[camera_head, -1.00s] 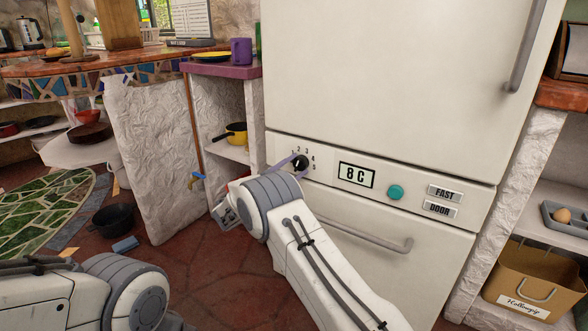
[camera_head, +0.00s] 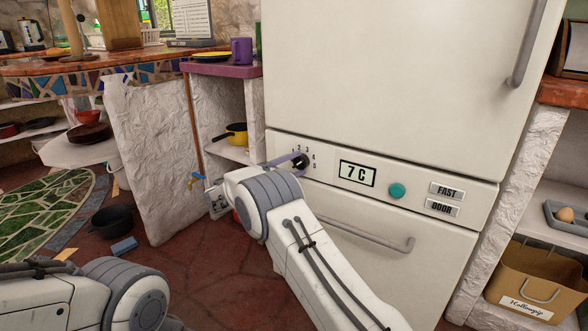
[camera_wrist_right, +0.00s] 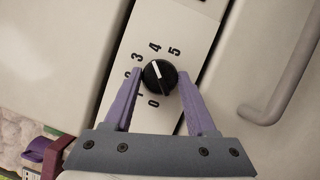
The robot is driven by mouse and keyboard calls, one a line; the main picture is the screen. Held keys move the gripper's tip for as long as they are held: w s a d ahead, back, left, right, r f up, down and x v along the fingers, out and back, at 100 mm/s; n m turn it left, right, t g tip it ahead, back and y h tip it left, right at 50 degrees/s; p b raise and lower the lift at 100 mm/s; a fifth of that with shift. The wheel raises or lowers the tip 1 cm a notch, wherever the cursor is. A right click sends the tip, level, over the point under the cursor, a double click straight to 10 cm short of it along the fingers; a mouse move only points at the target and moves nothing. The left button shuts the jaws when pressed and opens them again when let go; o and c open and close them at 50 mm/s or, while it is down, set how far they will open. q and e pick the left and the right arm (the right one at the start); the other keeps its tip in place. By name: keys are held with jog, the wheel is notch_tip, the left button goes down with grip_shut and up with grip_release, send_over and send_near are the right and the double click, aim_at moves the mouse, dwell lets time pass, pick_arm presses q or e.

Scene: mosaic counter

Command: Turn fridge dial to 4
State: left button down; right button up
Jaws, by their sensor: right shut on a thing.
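The fridge dial (camera_wrist_right: 159,75) is a round black knob with a white pointer line, on a pale panel marked 0 to 5. In the right wrist view its line points up and slightly left, between 3 and 4. The dial also shows in the head view (camera_head: 300,161), partly covered by my fingers. My right gripper (camera_wrist_right: 161,74) has its purple fingers on opposite sides of the dial and is shut on it. The display (camera_head: 357,173) reads 7 C. My left gripper is out of view; only part of my left arm shows at lower left.
A teal button (camera_head: 397,191) and the FAST (camera_head: 446,191) and ODOR (camera_head: 441,208) labels sit right of the display. The lower door's handle (camera_head: 365,236) runs below the panel. A shelf with a yellow pan (camera_head: 236,133) stands left of the fridge.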

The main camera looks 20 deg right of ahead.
jog(key=shift+m+y, duration=0.4)
jog(key=shift+m, duration=0.8)
jog(key=shift+b, duration=0.3)
jog(key=o, duration=1.4)
jog(key=p+v, duration=0.3)
jog(key=v, duration=0.7)
jog(key=shift+a+r+p, duration=0.1)
jog(key=shift+a+p, duration=0.2)
jog(key=shift+p, duration=0.05)
